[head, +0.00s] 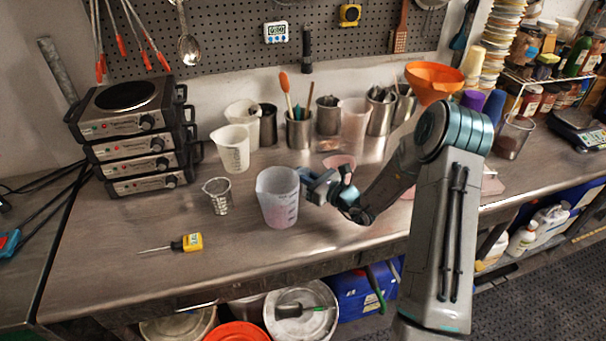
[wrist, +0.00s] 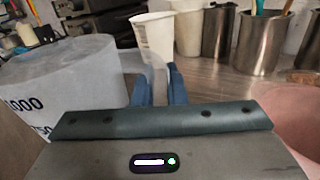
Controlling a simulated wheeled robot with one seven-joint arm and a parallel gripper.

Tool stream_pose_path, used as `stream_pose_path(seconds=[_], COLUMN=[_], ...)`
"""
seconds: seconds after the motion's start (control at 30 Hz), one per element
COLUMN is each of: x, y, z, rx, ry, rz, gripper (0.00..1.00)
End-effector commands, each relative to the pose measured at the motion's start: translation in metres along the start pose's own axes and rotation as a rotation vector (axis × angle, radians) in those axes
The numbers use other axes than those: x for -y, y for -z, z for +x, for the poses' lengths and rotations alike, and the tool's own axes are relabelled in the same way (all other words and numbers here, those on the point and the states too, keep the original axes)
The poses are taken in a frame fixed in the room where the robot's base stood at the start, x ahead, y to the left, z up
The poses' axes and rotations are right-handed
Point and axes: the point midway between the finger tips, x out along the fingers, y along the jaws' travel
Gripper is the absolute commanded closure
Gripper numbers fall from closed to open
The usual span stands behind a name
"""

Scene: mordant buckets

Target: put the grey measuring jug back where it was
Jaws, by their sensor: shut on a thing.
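The grey measuring jug (head: 278,199) is a translucent, pale grey jug with dark markings, upright over the middle of the steel counter. I cannot tell whether its base touches the counter. My gripper (head: 310,186) comes from the right and is shut on its handle side. In the wrist view the jug (wrist: 60,85) fills the left, with large dark numbers on its wall. There my gripper (wrist: 159,85) has its blue fingers closed on a thin translucent strip, which looks like the handle. The fingers hide part of the handle.
Stacked hot plates (head: 143,150) stand at left.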

Motion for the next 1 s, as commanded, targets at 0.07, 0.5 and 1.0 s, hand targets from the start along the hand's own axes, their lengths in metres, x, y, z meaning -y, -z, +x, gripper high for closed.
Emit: stream_pose_path(seconds=[0.07, 0.5, 1.0], x=[0.0, 0.0, 0.001], y=[0.003, 0.001, 0.002], z=[0.0, 0.0, -0.087], rx=[0.0, 0.0, -0.002], ry=[0.0, 0.0, 0.004], rz=[0.0, 0.0, 0.0], gripper=[1.0, 0.67, 0.67])
